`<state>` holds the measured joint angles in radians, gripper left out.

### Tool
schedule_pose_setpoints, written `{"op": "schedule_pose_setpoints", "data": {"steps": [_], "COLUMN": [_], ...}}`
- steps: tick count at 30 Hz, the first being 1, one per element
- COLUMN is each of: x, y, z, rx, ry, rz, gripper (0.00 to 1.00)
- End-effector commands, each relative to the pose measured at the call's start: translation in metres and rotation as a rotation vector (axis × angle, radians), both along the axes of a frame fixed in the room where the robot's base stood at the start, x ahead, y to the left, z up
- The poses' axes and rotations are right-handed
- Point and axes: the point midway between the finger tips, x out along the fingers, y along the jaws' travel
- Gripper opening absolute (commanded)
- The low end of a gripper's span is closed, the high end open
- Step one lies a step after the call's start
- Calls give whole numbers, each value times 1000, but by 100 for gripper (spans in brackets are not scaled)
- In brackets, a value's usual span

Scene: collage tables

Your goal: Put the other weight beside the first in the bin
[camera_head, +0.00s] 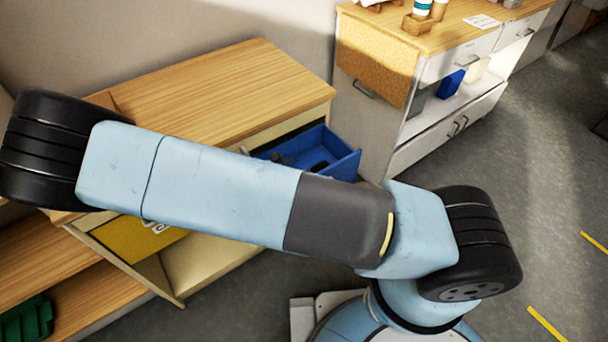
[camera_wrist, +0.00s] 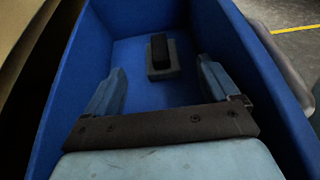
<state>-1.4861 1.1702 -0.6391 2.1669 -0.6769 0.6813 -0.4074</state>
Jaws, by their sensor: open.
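In the wrist view the bin (camera_wrist: 70,75) surrounds my gripper (camera_wrist: 161,70), whose two blue-grey fingers are spread apart. A weight (camera_wrist: 161,58), a grey block with a black upright part, is at the bin's far end, ahead of and between the fingertips. No finger visibly touches it. I can make out only this one weight; the gripper cannot be made out in the head view.
The bin walls rise close on both sides of my gripper. The wooden table top (camera_head: 220,85) is bare. A white cabinet (camera_head: 440,115) with a wooden top stands at right, holding a blue item (camera_head: 450,84) on its shelf. A green crate (camera_head: 27,320) is at lower left.

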Motion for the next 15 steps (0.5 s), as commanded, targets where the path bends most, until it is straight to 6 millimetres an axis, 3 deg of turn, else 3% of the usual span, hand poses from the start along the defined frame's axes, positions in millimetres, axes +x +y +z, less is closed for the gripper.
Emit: {"op": "schedule_pose_setpoints", "data": {"steps": [6, 15], "x": [-3, -5], "y": [19, 25], "z": [10, 13], "rx": [1, 0], "ry": [1, 1], "rz": [-5, -4], "gripper": [88, 88]}}
